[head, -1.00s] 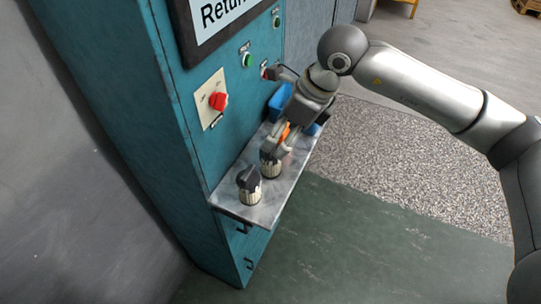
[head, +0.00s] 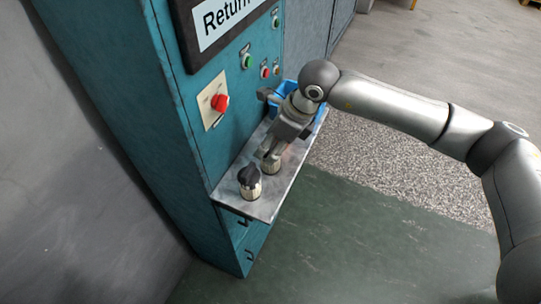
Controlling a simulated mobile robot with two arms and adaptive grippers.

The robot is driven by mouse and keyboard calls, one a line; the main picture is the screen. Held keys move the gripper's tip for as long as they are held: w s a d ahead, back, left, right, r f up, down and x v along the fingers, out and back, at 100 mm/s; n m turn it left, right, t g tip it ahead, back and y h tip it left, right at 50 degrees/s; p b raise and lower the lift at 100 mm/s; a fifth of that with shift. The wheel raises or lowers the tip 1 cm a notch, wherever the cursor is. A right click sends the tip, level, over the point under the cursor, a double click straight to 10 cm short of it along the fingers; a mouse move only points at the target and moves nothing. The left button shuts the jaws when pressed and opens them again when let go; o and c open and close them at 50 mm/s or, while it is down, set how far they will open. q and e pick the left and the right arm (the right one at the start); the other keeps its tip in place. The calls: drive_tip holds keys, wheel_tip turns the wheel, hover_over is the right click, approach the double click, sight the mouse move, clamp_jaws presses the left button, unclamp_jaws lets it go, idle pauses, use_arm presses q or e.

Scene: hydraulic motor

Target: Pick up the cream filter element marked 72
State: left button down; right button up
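Two cream filter elements with dark tops stand upright on the grey shelf (head: 232,206) of the teal cabinet. The nearer filter element (head: 251,192) stands free near the shelf's front end. The farther filter element (head: 272,168) is partly hidden by my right gripper (head: 270,157), which points down at its top. I cannot tell whether the fingers touch it or how far they are closed. The numbers on both elements are too small to read. My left gripper is not in view.
A blue bin (head: 287,88) stands at the shelf's far end, partly behind my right arm. The floor right of the shelf is clear.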

drive_tip(key=c, duration=0.9)
drive_tip(key=shift+c, duration=0.2)
